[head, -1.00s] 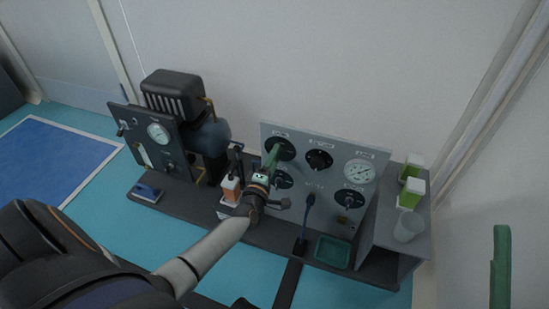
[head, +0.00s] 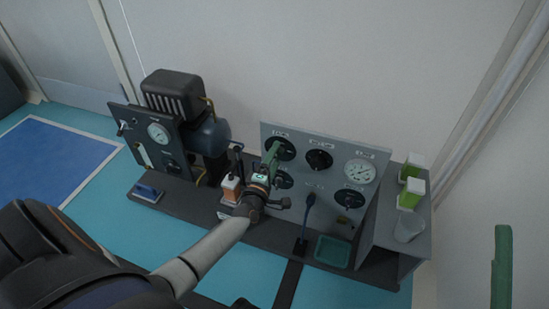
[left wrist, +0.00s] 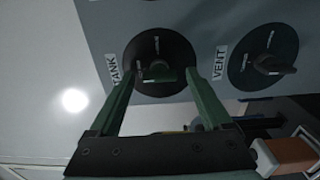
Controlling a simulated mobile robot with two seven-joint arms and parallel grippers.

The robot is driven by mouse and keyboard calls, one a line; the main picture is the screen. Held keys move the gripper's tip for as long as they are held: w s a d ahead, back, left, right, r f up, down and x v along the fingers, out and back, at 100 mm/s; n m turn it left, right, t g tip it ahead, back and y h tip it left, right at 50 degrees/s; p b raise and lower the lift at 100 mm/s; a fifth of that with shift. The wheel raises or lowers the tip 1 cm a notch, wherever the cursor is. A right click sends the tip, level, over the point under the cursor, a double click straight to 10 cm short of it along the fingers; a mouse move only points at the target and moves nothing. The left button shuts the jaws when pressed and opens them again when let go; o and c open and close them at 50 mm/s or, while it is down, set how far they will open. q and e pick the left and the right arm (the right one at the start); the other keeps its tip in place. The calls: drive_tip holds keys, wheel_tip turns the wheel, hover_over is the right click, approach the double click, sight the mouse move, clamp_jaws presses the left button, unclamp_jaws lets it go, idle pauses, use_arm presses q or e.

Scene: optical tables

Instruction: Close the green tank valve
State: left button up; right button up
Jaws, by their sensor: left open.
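The tank valve (left wrist: 150,48) is a round dark dial marked TANK on a grey panel, with a small knob and a dark green bar at its lower middle. In the head view, the tank valve (head: 285,147) is at the panel's upper left, partly hidden by my left gripper (head: 270,155). In the left wrist view, my left gripper (left wrist: 160,80) is open, its green fingers on either side of the knob. I cannot tell whether they touch it. A green finger of my right gripper (head: 502,265) shows at the right edge, away from the panel.
The VENT dial (left wrist: 263,57) is beside the tank valve. The grey panel (head: 327,185) also bears other dials and a gauge (head: 360,171). A dark compressor (head: 178,95) stands left.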

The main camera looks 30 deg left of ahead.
use_arm(q)
drive_tip(key=p+v, duration=0.4)
drive_tip(key=v, duration=0.8)
drive_tip(key=shift+s, duration=0.3)
